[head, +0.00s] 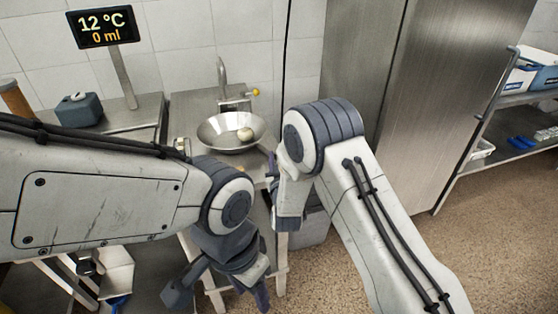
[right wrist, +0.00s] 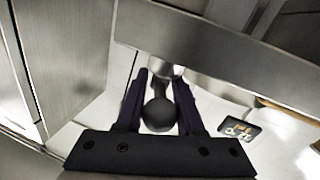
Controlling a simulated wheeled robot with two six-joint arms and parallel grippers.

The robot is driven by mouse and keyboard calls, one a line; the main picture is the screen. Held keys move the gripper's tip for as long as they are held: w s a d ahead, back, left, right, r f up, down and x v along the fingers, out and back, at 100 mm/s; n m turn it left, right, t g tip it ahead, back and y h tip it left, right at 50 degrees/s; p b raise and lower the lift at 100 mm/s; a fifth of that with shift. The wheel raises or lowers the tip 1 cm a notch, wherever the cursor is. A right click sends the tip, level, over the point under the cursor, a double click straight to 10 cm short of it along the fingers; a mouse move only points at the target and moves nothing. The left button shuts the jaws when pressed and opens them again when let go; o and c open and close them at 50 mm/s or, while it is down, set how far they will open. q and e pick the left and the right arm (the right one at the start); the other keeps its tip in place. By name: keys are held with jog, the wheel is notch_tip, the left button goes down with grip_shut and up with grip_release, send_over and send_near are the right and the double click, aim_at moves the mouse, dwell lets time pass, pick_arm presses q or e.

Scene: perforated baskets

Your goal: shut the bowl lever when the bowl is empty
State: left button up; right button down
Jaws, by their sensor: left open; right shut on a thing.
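A shiny metal bowl (head: 213,137) sits on a steel stand below a tap, with a pale, rounded lump (head: 245,134) in it. I cannot make out any water. My right gripper (right wrist: 161,80) is shut on a dark round knob (right wrist: 159,116), which shows between its fingers in the right wrist view. The knob looks like the bowl lever's end, but its link to the bowl is hidden. In the head view my right arm hides the knob. My left gripper (head: 215,291) is open and empty, low in front of the stand.
A display (head: 104,27) reads 12 °C and 0 ml. The tap (head: 222,78) with a yellow-tipped handle (head: 255,92) rises behind the bowl. A blue-grey container (head: 79,109) stands left. A steel cabinet (head: 437,80) and a shelf rack (head: 515,150) stand right. The right floor is clear.

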jog(key=m+h, duration=0.2)
jog(key=m+h+b, duration=0.1)
jog(key=h, duration=0.2)
jog(key=shift+a+m+h+b, duration=0.3)
jog(key=shift+a+m, duration=0.1)
jog(key=m+g+h, duration=0.1)
jog(key=m+h, duration=0.1)
jog(key=h, duration=0.1)
jog(key=m+g+h+b, duration=0.1)
jog(key=m+g+h, duration=0.1)
jog(key=shift+w+h, duration=0.1)
jog(key=shift+h, duration=0.3)
jog(key=shift+m+g+h+b, duration=0.4)
jog(key=shift+m+g+h, duration=0.35)
jog(key=shift+h, duration=0.25)
jog(key=shift+r, duration=0.1)
jog(key=c, duration=0.5)
grip_release()
jog(key=shift+c, duration=0.2)
